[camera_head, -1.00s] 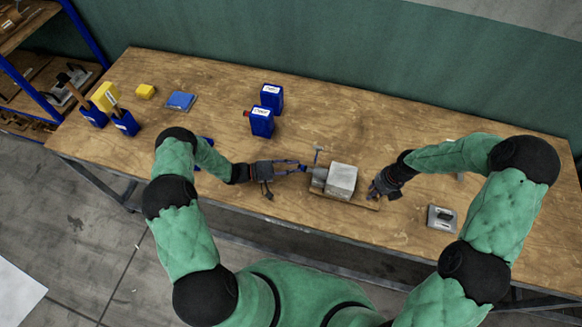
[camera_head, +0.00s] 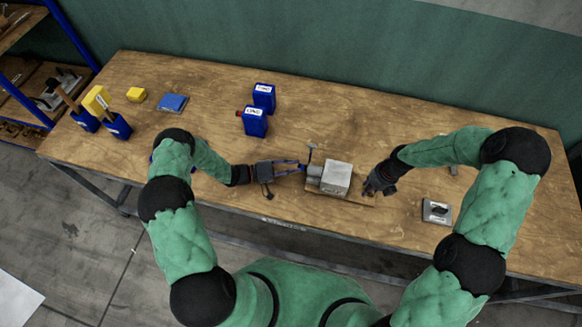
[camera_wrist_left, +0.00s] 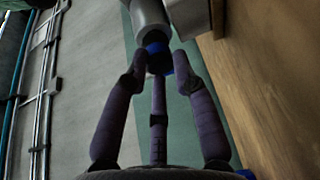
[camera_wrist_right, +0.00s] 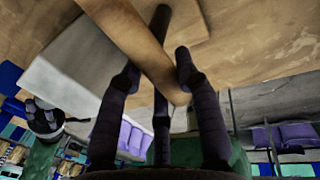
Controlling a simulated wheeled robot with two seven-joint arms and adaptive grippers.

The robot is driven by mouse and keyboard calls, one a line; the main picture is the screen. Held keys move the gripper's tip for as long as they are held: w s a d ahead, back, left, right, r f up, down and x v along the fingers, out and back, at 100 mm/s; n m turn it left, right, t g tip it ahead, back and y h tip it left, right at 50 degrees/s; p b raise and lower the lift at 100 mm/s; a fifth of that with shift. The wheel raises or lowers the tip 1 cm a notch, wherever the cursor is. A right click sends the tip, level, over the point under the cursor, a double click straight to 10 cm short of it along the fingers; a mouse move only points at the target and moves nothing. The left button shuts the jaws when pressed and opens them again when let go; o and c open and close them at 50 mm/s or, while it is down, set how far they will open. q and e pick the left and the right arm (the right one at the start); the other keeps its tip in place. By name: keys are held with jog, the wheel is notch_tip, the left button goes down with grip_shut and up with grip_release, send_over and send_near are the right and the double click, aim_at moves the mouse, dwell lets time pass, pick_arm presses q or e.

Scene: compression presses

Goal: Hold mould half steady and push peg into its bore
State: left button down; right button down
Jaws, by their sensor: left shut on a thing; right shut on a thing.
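A grey block (camera_head: 337,178), which looks like the mould half, sits on a thin wooden board (camera_head: 352,198) near the table's front edge. A grey cylinder (camera_head: 313,172) adjoins its left side. My left gripper (camera_head: 302,166) is at the cylinder's left end. In the left wrist view its fingers close on a small blue piece (camera_wrist_left: 156,46) at the end of the grey cylinder (camera_wrist_left: 150,15). My right gripper (camera_head: 370,187) is just right of the block. In the right wrist view it is shut on a tan wooden rod (camera_wrist_right: 135,40). I cannot tell which piece is the peg, and no bore shows.
A T-shaped rod (camera_head: 311,148) stands behind the cylinder. Two blue containers (camera_head: 256,122) stand further back. A small grey plate (camera_head: 437,211) lies to the right. The back right is mostly clear.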

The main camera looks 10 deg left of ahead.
pick_arm(q)
jog(key=shift+d, duration=0.2)
jog(key=c, duration=0.9)
grip_release()
jog(key=v, duration=1.2)
jog(key=shift+a+f, duration=0.1)
